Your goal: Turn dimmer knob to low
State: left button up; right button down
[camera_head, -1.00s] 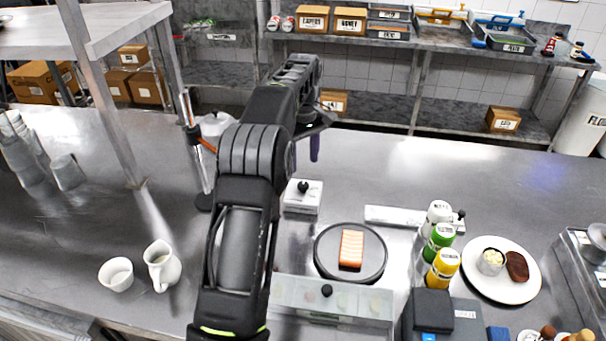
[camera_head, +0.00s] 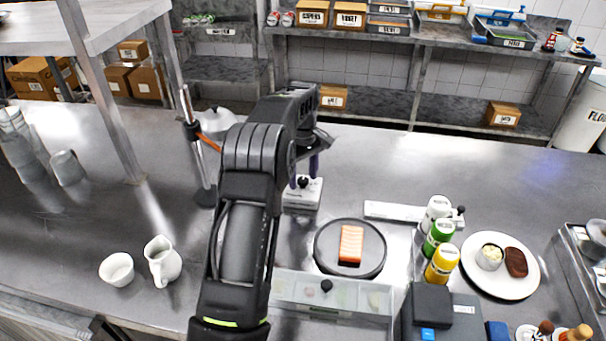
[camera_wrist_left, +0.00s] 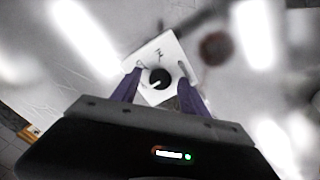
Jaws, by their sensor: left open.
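The dimmer is a small white box with a black knob (camera_head: 303,182) on top, standing on the steel counter just behind the round dark plate. In the left wrist view the knob (camera_wrist_left: 160,79) has a pale pointer line and sits on the white box face (camera_wrist_left: 158,56), where small dark markings show. My left gripper (camera_head: 304,172) points down at the knob, its purple fingers just above and to either side of it. In the wrist view the left gripper's fingers (camera_wrist_left: 157,88) are open and straddle the knob, with no clear contact visible. My right gripper is not seen.
A dark round board (camera_head: 376,264) with a salmon piece (camera_head: 350,245) lies in front of the dimmer. A white strip device (camera_head: 395,212), squeeze bottles (camera_head: 439,238) and a white plate (camera_head: 472,281) are to the right. A lamp post (camera_head: 201,165) stands left. Counter behind is clear.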

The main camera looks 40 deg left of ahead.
pick_arm(q)
jog(key=shift+c, duration=0.3)
grip_shut()
jog(key=shift+m, duration=0.4)
jog(key=m, duration=0.5)
jog(key=shift+b, duration=0.4)
jog(key=m, duration=0.6)
dwell(0.3)
jog(key=shift+o, duration=0.3)
grip_release()
